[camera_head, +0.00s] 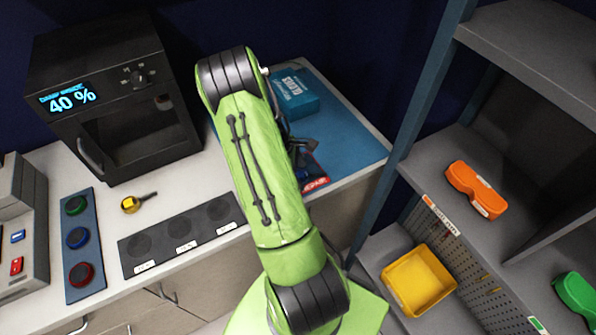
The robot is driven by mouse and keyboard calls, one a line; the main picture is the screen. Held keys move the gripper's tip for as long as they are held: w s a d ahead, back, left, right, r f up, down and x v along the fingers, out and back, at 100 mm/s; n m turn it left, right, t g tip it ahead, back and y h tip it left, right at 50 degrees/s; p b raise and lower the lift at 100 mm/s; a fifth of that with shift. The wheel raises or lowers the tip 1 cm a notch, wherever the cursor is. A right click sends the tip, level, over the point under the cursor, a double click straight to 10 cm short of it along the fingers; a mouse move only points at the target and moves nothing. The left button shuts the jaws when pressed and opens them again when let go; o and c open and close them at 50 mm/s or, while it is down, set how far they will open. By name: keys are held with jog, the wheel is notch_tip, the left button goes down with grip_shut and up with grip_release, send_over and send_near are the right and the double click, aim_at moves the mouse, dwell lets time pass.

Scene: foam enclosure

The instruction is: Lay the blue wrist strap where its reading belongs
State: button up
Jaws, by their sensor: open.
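The blue wrist strap (77,237) appears as a round blue coil in the middle of a blue-grey strip (85,262) at the left of the bench. A green coil (75,206) lies above it and a red coil (81,274) below it. A dark mat (160,250) with three round spots and small white labels lies to the right; its spots are empty and the labels are too small to read. A black cabinet (100,75) shows "40 %" on its display (70,98). My gripper (304,150) is open over the blue mat, partly hidden by my green arm and far from the strap.
A blue gloves box (292,94) and a red-labelled item (316,180) are on the blue mat (345,145). Right shelves hold an orange case (476,190), a yellow bin (418,281) and a green case (577,297).

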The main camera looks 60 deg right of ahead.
jog(key=shift+r, duration=0.1)
jog(key=w+a+r+m+t+p, duration=0.1)
jog(key=w+a+r, duration=0.25)
jog(key=r, duration=0.45)
jog(key=w+a+r+t+p, duration=0.1)
jog(key=w+a+r, duration=0.25)
jog(key=r, duration=0.45)
jog(key=s+a+r+m+t, duration=0.1)
jog(key=s+a+r+t, duration=0.1)
jog(key=a+r, duration=0.5)
jog(key=s+a+r+m+t, duration=0.2)
jog(key=a+r+t, duration=0.15)
jog(key=a, duration=0.55)
jog(key=s+a+r+m+t+y, duration=0.1)
jog(key=s+a+r+t+y, duration=0.1)
jog(key=s+a, duration=0.5)
jog(key=shift+s+a+r, duration=0.25)
jog(key=shift+s+a, duration=0.05)
jog(key=shift+a, duration=0.05)
